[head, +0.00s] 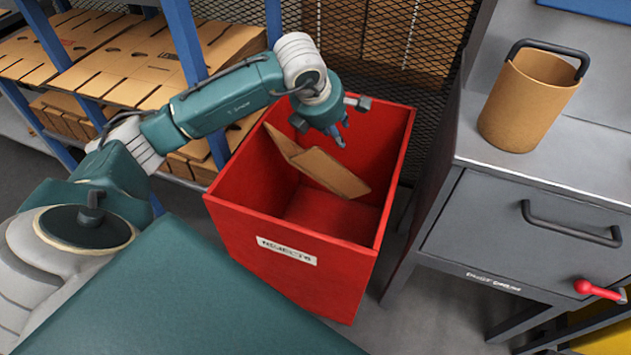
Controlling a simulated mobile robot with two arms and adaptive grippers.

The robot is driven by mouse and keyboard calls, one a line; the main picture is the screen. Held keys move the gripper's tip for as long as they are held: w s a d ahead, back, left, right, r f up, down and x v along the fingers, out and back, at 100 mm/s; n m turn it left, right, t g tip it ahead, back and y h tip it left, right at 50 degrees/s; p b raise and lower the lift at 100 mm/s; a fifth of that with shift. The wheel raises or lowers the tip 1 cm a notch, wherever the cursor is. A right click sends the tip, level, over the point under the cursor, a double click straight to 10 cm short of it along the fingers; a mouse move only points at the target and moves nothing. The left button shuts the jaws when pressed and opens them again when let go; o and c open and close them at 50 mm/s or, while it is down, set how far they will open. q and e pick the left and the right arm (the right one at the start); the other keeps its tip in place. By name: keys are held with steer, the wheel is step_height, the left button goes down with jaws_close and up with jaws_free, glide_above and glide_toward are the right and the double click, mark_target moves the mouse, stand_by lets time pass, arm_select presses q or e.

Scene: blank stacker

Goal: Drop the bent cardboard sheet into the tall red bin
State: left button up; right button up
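The bent cardboard sheet (328,172) is tan with one fold. It sits tilted within the mouth of the tall red bin (290,225), its left flap near the bin's left wall. I cannot tell whether it rests on anything inside. The bin is square, open at the top, with a white label on its front. My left gripper (339,136) is over the back part of the bin, pointing down, just above and beyond the sheet. A small gap seems to show between its fingertips and the cardboard. Its fingers are small and partly hidden by the wrist. My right gripper is out of view.
A grey cabinet (475,222) with a drawer handle stands close on the bin's right, bearing a brown cylindrical container (530,100) with a dark handle. Blue-post shelves (187,40) with flat cardboard are behind left. A mesh panel (400,40) stands behind the bin.

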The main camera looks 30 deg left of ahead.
arm_select(q)
steer(key=v, duration=1.2)
stand_by(0.3)
